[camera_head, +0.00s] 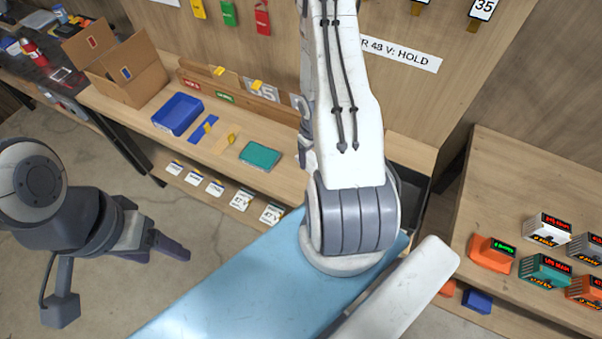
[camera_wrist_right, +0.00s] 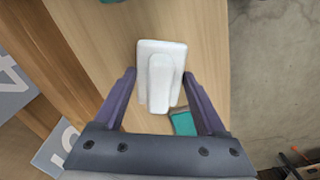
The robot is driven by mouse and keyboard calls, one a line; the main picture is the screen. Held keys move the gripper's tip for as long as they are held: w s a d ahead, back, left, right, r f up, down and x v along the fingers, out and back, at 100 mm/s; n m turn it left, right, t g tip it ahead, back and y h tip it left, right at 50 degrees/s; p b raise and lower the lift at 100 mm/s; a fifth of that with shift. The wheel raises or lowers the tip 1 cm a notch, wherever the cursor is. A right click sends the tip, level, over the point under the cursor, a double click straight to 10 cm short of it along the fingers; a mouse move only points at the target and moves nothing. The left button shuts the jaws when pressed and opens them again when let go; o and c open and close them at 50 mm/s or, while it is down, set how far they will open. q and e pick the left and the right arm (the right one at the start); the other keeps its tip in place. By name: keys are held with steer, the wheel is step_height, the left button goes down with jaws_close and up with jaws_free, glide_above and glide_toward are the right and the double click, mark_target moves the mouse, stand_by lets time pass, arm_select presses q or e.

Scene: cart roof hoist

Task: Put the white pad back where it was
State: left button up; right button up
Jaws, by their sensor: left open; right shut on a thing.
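The white pad (camera_wrist_right: 175,52) shows in the right wrist view, with a raised white grip along its middle. My right gripper (camera_wrist_right: 160,88) is shut on it, one dark finger on each side. The pad is over a bare wooden board; I cannot tell whether it touches the wood. In the head view my right arm hides the right gripper and the pad. My left gripper (camera_head: 160,250) is open and empty, low over the floor at the left.
A teal block (camera_wrist_right: 183,123) lies near the right finger. The wooden bench holds a blue tray (camera_head: 178,113), a teal pad (camera_head: 260,156) and an open cardboard box (camera_head: 130,75). A light-blue panel (camera_head: 250,285) spans the front. Orange and teal devices (camera_head: 492,253) stand at right.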

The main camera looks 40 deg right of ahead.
steer(key=shift+w+a+f, duration=0.95)
steer(key=shift+a, duration=0.25)
step_height(320, 180, down, 4)
steer(key=b, duration=0.4)
steer(key=shift+f+b, duration=0.1)
steer(key=shift+b, duration=0.2)
steer(key=o, duration=1.4)
steer(key=shift+r, duration=0.25)
step_height(320, 180, up, 12)
steer(key=p, duration=1.2)
